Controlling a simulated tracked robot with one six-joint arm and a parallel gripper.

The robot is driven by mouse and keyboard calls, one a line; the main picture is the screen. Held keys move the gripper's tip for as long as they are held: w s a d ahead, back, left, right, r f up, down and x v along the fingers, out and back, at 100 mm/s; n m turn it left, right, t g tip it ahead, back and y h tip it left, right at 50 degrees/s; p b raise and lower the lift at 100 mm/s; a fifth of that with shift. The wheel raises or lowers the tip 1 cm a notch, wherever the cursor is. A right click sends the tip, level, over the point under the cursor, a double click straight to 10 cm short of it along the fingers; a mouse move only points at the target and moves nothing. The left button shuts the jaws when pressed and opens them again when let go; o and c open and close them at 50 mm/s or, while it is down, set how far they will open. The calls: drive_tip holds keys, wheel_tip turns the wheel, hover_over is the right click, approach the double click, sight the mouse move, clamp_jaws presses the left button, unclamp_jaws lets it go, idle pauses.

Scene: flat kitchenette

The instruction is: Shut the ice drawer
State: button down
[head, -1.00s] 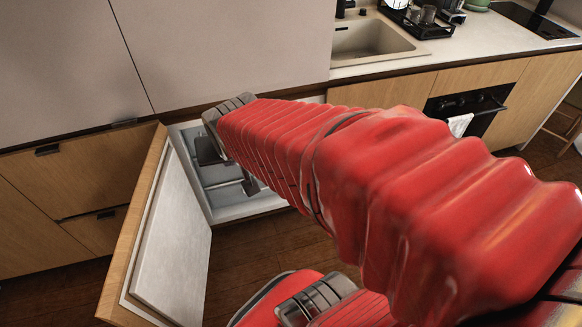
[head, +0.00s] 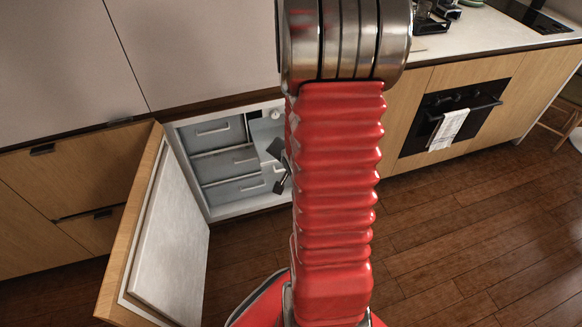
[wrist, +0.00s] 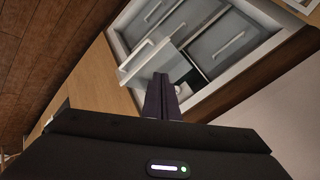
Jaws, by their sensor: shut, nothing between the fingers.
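The open freezer compartment (head: 205,213) holds grey drawers with bar handles, stacked on its left side in the head view. A pale grey drawer (wrist: 148,66) stands out from the others in the wrist view and seems to be the ice drawer. In the head view it appears as a pale panel (head: 266,139) right of the stack, partly hidden by my arm. How far out it is I cannot tell. My gripper (wrist: 161,79) is shut and empty, its dark fingertips in front of the compartment, close to this drawer. Whether they touch it I cannot tell.
The wooden freezer door (head: 165,245) stands wide open on the left. An oven (head: 452,115) with a white towel (head: 448,129) is on the right, under the counter (head: 480,45). The wooden floor (head: 470,220) is clear at right.

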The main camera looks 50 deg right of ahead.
drive_tip(key=s+d+f+m+t, duration=0.1)
drive_tip(key=s+d+f+m, duration=0.1)
drive_tip(key=s+f+m, duration=0.1)
drive_tip(key=s+d+f+m, duration=0.2)
drive_tip(key=s+f+m, duration=0.2)
drive_tip(key=f, duration=0.4)
drive_tip(key=shift+d+f+m+t+h, duration=0.2)
drive_tip(key=shift+d+m+t+h, duration=0.1)
drive_tip(key=shift+m+t, duration=0.1)
